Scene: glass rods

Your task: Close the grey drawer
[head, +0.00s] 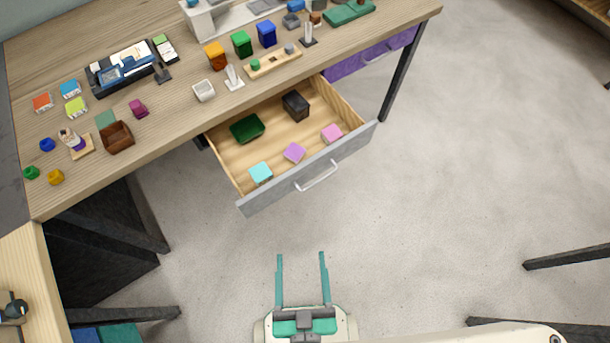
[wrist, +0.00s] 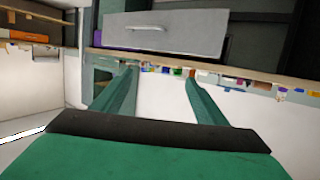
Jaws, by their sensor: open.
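The grey drawer (head: 257,197) is pulled out from under the wooden desk, in the middle of the head view. Its front carries a pale bar handle (head: 317,177). In the wrist view the grey drawer front (wrist: 190,35) shows in the upper middle, with its handle (wrist: 147,28) toward the left. My gripper (head: 301,256) is open and empty, over the floor in front of the drawer and apart from it. Its two teal fingers also show in the wrist view (wrist: 160,75), below the drawer front.
The drawer holds a green tray (head: 247,128), a dark box (head: 296,105) and several coloured blocks. A purple drawer (head: 345,66) sits shut to the right, beside a dark desk leg (head: 398,75). Small items cover the desk top (head: 150,185). The floor (head: 440,180) before the drawer is clear.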

